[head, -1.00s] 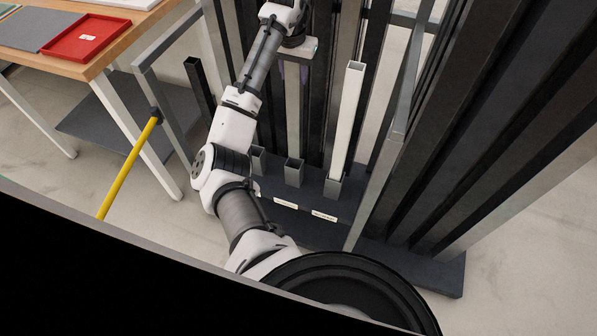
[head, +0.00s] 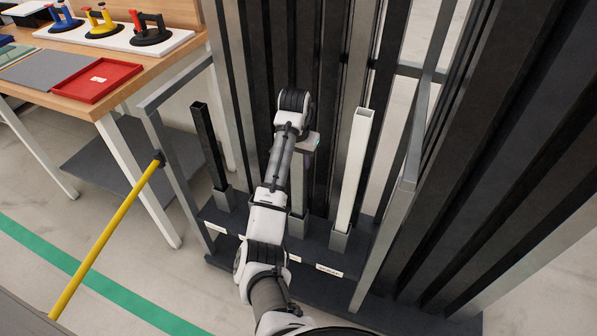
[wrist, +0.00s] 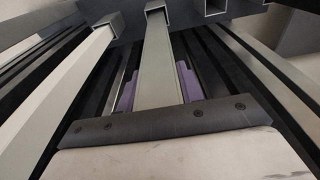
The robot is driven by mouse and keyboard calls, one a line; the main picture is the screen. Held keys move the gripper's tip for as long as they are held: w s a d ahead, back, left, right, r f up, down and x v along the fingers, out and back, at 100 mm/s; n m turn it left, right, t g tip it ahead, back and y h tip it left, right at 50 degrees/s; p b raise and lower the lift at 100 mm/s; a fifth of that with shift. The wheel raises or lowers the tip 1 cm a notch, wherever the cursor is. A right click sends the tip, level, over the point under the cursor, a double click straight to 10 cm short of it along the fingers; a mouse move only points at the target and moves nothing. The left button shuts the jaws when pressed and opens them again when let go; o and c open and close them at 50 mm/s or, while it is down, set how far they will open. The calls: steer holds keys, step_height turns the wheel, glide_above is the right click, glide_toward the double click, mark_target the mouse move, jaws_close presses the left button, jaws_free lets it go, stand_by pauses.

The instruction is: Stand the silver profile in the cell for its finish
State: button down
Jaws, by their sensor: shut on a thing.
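The silver profile (head: 297,178) is upright in the middle of the rack, partly behind my arm. In the wrist view the profile (wrist: 160,65) runs between the purple finger pads. My gripper (head: 309,150) is shut on its upper part. Its lower end meets a grey socket (head: 298,225) and lines up with that cell; how deep it sits I cannot tell. The wrist view shows this socket (wrist: 154,6) at the profile's far end.
A white profile (head: 355,170) stands in the cell to the right, a black one (head: 208,145) in a cell to the left. An empty socket (wrist: 215,7) shows beside the silver profile. Dark bars (head: 470,140) fill the right. A bench with a red tray (head: 95,80) stands left.

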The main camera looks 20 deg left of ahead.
mark_target(298, 169)
steer(key=shift+f+p, duration=0.3)
steer(key=shift+f, duration=1.9)
steer(key=c, duration=0.9)
jaws_free()
steer(key=shift+f, duration=0.1)
